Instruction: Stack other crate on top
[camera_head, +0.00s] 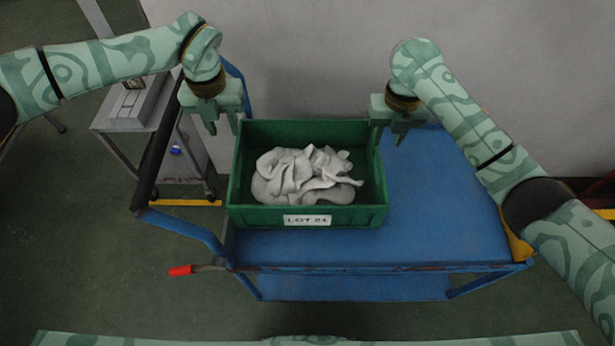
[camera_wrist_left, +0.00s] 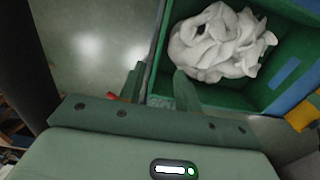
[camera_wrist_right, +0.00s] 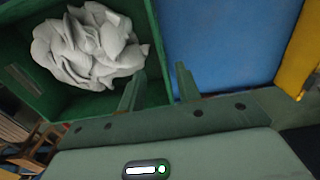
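A green crate (camera_head: 306,217) with a white "LOT" label stands upright on the blue cart (camera_head: 440,200). A heap of pale grey socks (camera_head: 305,175) lies in it; the heap also shows in the left wrist view (camera_wrist_left: 222,42) and right wrist view (camera_wrist_right: 90,45). My left gripper (camera_head: 222,128) is open at the crate's left wall, one finger on each side of the rim. My right gripper (camera_head: 387,138) is open at the right wall, its fingers also straddling the rim. A gap seems to remain between fingers and wall. Only one crate shows.
The cart top right of the crate is clear. A black bar and blue frame with a red-tipped lever (camera_head: 180,270) are at the cart's left. A grey side table (camera_head: 128,112) stands back left. A pale wall closes off the back. Yellow parts show at the right.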

